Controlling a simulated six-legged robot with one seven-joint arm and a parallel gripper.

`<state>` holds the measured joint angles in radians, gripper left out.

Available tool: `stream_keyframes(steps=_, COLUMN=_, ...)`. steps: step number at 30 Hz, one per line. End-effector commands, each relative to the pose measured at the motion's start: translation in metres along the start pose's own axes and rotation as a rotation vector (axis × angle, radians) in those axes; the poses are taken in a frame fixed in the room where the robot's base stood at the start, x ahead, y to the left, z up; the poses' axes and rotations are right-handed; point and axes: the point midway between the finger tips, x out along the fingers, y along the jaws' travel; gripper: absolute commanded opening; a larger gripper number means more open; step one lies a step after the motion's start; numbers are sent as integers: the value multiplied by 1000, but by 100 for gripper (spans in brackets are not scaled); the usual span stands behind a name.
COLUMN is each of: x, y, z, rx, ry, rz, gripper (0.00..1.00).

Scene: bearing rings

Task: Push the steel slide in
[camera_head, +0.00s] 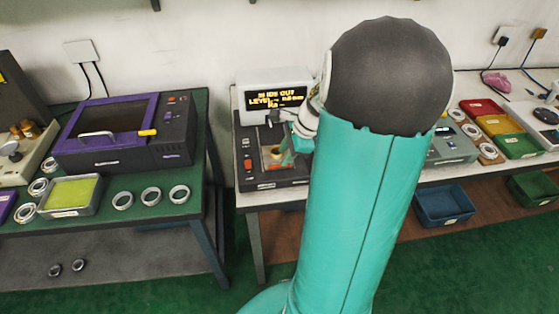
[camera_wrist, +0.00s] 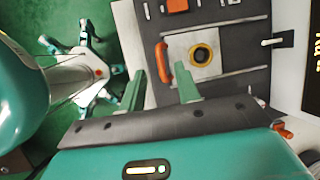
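The steel slide (camera_wrist: 181,44) is a pale plate in a dark machine (camera_wrist: 229,75). It carries a ring with a yellow rim and dark centre (camera_wrist: 200,55), and an orange handle (camera_wrist: 164,62) stands along its left edge. My gripper (camera_wrist: 161,74) is open in the wrist view, its two green fingers apart. The handle appears between the fingertips; I cannot tell whether they touch it. In the head view the machine (camera_head: 255,178) stands on the white table, with my gripper (camera_head: 285,155) low over its slide area. My arm hides the machine's right side.
The machine's display (camera_head: 274,98) reads partly "SLIDE OUT" and "LEVEL". A purple machine (camera_head: 115,128), a yellow-green tray (camera_head: 70,196) and several bearing rings (camera_head: 151,195) are on the left table. Red, yellow and green bins (camera_head: 497,124) stand at right.

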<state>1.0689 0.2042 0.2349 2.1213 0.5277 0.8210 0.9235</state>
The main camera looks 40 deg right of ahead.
Motion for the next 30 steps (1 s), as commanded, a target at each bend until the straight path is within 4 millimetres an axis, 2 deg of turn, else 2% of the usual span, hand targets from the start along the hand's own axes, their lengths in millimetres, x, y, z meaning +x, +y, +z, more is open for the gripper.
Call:
stream_keyframes(steps=3, x=22, y=1, z=0, rx=0, ry=-2, rz=3, gripper=33)
stream_keyframes(steps=7, x=37, y=1, z=0, rx=-2, ry=-2, rz=2, gripper=33)
stream_keyframes(steps=12, x=44, y=0, z=0, rx=-3, ry=-1, rz=1, gripper=33)
stream_keyframes(steps=18, x=44, y=0, z=0, rx=-3, ry=0, rz=0, gripper=33)
stream_keyframes(steps=23, x=44, y=0, z=0, rx=-3, ry=0, rz=0, gripper=3)
stream_keyframes(steps=24, x=44, y=0, z=0, rx=-3, ry=0, rz=0, gripper=0)
stream_keyframes(steps=30, x=44, y=0, z=0, rx=-3, ry=0, rz=0, gripper=0)
